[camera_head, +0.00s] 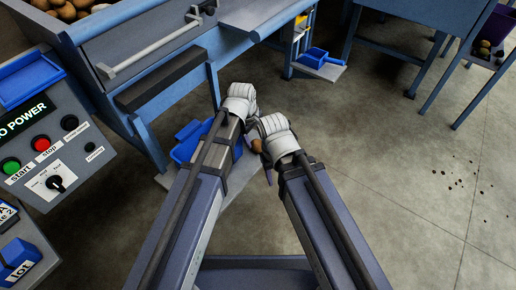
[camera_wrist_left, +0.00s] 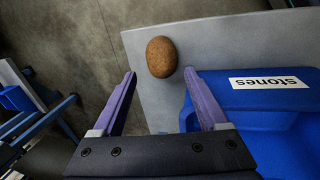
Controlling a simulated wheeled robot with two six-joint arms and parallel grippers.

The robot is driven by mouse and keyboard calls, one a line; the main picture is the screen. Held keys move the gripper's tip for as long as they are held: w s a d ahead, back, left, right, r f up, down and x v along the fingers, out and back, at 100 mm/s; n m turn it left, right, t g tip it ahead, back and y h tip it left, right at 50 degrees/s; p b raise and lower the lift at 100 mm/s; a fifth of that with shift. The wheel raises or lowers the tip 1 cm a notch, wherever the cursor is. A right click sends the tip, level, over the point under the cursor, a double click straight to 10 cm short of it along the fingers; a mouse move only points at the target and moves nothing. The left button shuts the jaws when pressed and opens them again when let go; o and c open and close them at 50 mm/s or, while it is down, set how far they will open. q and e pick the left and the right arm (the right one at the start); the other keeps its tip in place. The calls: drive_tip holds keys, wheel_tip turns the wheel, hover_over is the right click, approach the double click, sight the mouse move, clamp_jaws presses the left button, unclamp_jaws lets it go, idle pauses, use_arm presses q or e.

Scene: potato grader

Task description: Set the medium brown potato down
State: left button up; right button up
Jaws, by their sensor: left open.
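The medium brown potato (camera_wrist_left: 162,56) lies on a grey board (camera_wrist_left: 215,45), close to its edge and beside a blue bin (camera_wrist_left: 260,120) labelled "stones". My left gripper (camera_wrist_left: 160,75) is open, with its two purple fingers apart and the potato just past the fingertips, in line with the gap. In the head view the potato (camera_head: 256,146) shows small between my two arms, partly covered by the wrists. The left gripper is mostly hidden there; a bit of purple finger (camera_head: 268,174) shows. My right arm's wrist is in view, but I cannot make out its fingers.
The blue bin (camera_head: 190,141) stands on the low shelf left of my arms. A control panel (camera_head: 45,140) is at the left, and the blue grader frame (camera_head: 150,60) is above. A blue scoop-like tray (camera_head: 318,57) sits farther back. The concrete floor at right is open with small crumbs.

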sight(257, 143)
use_arm(q)
drive_tip(key=shift+b+x, duration=2.6)
drive_tip(key=shift+x, duration=0.3)
drive_tip(key=shift+s, duration=0.2)
drive_tip(key=shift+r, duration=0.1)
clamp_jaws()
drive_tip(key=shift+r, duration=0.15)
drive_tip(key=w+d+r+p+v, duration=0.1)
drive_tip(key=w+d+p+v, duration=0.1)
drive_tip(key=p+v, duration=1.5)
drive_tip(key=shift+w+p, duration=0.45)
drive_tip(key=shift+p, duration=0.2)
